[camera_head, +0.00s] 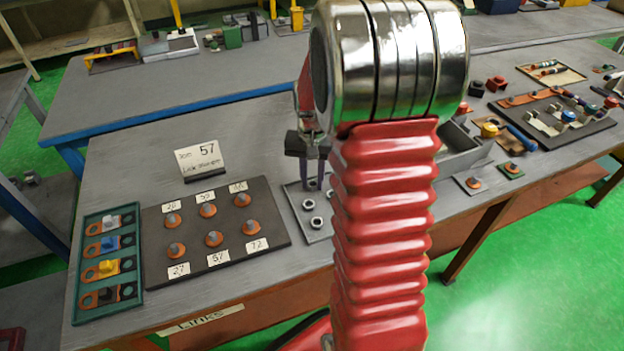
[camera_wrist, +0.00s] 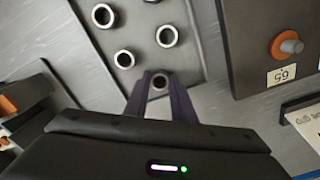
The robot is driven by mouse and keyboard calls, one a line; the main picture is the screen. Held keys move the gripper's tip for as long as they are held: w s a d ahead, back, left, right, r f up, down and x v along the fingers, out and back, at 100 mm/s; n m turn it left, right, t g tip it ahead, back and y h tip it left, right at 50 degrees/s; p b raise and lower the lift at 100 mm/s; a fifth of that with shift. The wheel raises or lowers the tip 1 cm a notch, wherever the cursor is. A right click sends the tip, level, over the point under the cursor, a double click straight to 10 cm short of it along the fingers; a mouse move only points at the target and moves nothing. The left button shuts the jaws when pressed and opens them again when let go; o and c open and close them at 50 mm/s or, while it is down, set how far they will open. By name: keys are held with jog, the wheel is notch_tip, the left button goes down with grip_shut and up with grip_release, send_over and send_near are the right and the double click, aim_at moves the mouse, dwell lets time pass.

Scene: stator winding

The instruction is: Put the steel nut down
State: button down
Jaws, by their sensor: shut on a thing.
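My gripper (camera_head: 312,184) points down over the left end of a grey tray (camera_head: 321,236). In the wrist view its two dark fingers (camera_wrist: 160,84) are closed around a small steel nut (camera_wrist: 160,81), a dark-holed ring between the fingertips. The held nut is near the edge of the tray (camera_wrist: 195,52). I cannot tell if it touches the tray surface. Other steel nuts lie apart on the tray, including one (camera_wrist: 167,36) just beyond the fingertips, one (camera_wrist: 124,59) to its left and one (camera_wrist: 103,15) farther up. My arm hides much of the tray in the head view.
A dark board (camera_head: 222,262) with numbered labels and orange-ringed studs lies left of the tray. A green tray (camera_head: 78,297) of coloured terminals is at far left. A grey bin (camera_head: 462,150) stands to the right.

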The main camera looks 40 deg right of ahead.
jog(key=shift+f, duration=0.1)
jog(key=c, duration=1.5)
grip_release()
notch_tip(320, 180, up, 12)
jog(key=shift+r, duration=0.1)
